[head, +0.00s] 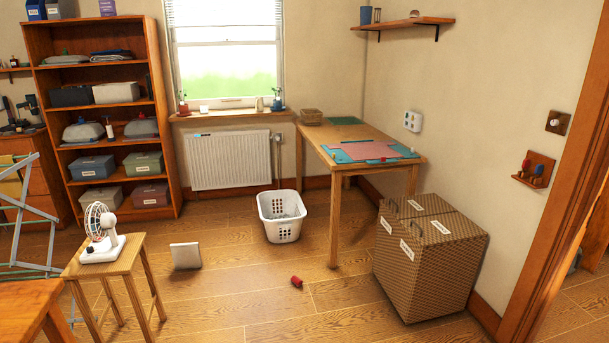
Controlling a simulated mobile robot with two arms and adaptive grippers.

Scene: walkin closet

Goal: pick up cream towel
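I cannot make out a cream towel for certain in the head view. A yellowish cloth (11,183) hangs on the folding drying rack (30,225) at the left edge, partly cut off by the frame. A white laundry basket (282,216) stands on the floor below the window, with greyish cloth inside. Neither of my grippers shows in this view.
A stool (112,263) with a white fan (101,236) stands at the front left, beside a wooden table corner (25,302). A lidded wicker hamper (430,262) stands right. A small red object (296,281) lies on the otherwise mostly clear middle floor.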

